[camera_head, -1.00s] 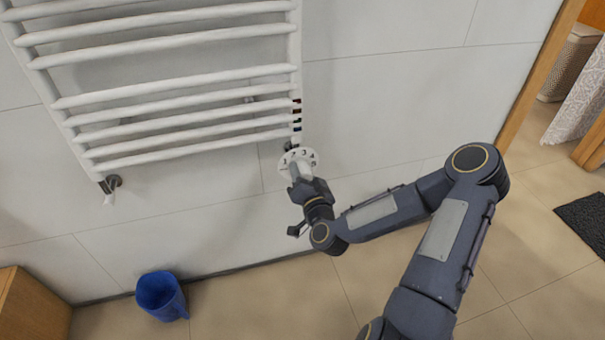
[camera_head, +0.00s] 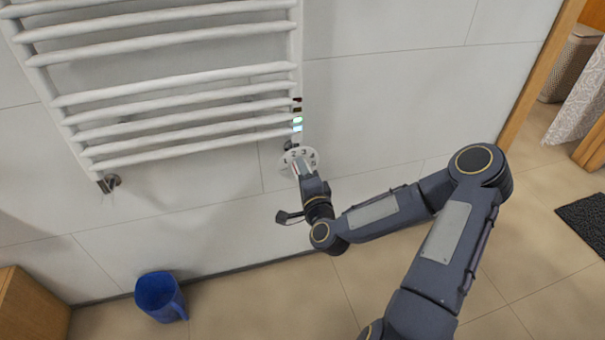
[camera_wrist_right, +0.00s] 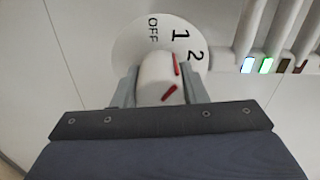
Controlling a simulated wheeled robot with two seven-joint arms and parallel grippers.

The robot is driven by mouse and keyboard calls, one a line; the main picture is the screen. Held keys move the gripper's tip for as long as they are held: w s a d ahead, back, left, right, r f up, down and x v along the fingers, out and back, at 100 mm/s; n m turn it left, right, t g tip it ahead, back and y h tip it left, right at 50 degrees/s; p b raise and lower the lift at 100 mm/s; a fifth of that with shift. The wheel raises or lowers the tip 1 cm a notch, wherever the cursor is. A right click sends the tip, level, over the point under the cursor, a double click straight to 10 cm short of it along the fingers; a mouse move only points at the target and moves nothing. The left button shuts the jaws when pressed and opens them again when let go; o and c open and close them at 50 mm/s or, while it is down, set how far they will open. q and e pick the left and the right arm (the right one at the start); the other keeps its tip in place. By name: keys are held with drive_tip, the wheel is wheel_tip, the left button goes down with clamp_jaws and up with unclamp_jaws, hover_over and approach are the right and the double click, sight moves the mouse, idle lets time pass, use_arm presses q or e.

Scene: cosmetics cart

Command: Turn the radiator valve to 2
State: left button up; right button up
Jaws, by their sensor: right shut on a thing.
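The radiator valve is a white knob with red marks (camera_wrist_right: 158,75) in front of a round white dial (camera_wrist_right: 135,42). The dial (camera_head: 288,158) also shows in the head view, below the radiator's lower right corner. The wrist view shows OFF, 1 and 2 on it. A red mark on the knob lies near the 1 and 2; I cannot tell exactly which it points to. My right gripper (camera_wrist_right: 158,88) is shut on the knob, one finger on each side. It shows in the head view (camera_head: 304,172) too. My left gripper is not in view.
A white towel radiator (camera_head: 170,101) hangs on the wall above. On its right post, a green light (camera_head: 297,120) and a pale blue-white light (camera_head: 297,128) are lit; the ones above are dark.

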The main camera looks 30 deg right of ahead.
drive_tip(key=m, duration=0.6)
drive_tip(key=shift+m, duration=0.3)
idle(0.4)
drive_tip(key=o, duration=1)
drive_tip(key=p+v, duration=0.1)
drive_tip(key=v, duration=0.6)
drive_tip(key=shift+s+a, duration=0.1)
drive_tip(key=shift+s, duration=0.3)
